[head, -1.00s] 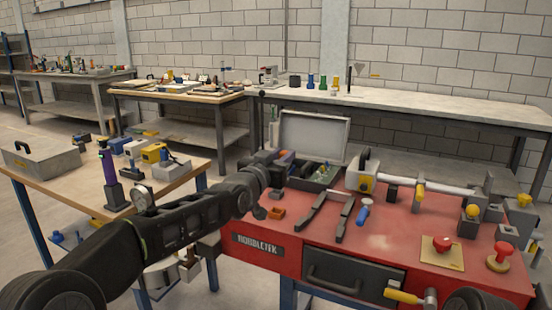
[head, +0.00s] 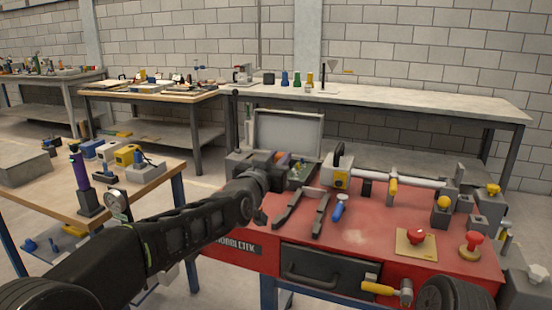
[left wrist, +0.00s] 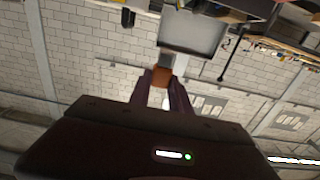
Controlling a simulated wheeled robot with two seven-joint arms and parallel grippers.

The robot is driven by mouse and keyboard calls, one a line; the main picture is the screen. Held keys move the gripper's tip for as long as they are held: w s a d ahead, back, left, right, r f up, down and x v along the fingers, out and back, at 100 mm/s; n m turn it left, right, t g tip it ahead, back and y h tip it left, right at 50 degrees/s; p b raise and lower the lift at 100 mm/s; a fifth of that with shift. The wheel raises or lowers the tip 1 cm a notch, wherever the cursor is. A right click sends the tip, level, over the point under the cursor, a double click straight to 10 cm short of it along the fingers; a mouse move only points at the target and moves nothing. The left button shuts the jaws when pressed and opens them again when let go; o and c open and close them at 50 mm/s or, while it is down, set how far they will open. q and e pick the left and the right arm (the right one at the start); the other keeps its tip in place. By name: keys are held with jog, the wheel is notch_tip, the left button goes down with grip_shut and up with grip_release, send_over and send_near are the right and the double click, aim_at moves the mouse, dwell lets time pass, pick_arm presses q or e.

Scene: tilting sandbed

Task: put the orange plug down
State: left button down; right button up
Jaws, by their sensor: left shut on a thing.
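The orange plug (left wrist: 161,77) sits between the two purple fingers of my left gripper (left wrist: 162,88) in the left wrist view. A grey part shows just past it. In the head view my left gripper (head: 280,160) is at the back left of the red bench, close to a dark open box. It is small and partly hidden behind my wrist there. The gripper is shut on the plug. I cannot tell whether the plug touches anything below. My right gripper is not in view.
A grey raised lid (head: 288,132) stands behind. A wooden table is at left. The bench's middle is fairly clear.

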pick_arm(q)
jog(key=s+a+f+n+t+y+p, duration=0.1)
jog(key=a+f+y+p, duration=0.1)
jog(key=a+f+p, duration=0.35)
jog(key=s+a+f+n+y+p, duration=0.2)
jog(key=a+f, duration=0.4)
jog(key=a, duration=0.4)
jog(key=s+a+f+n+y+p, duration=0.2)
jog(key=s+a+f+y+p, duration=0.1)
jog(key=s+a, duration=0.8)
notch_tip(320, 180, down, 2)
jog(key=shift+s+f+t+y+p, duration=0.2)
jog(key=shift+f+t+y+p, duration=0.1)
jog(key=shift+p, duration=0.4)
jog(key=shift+d, duration=0.1)
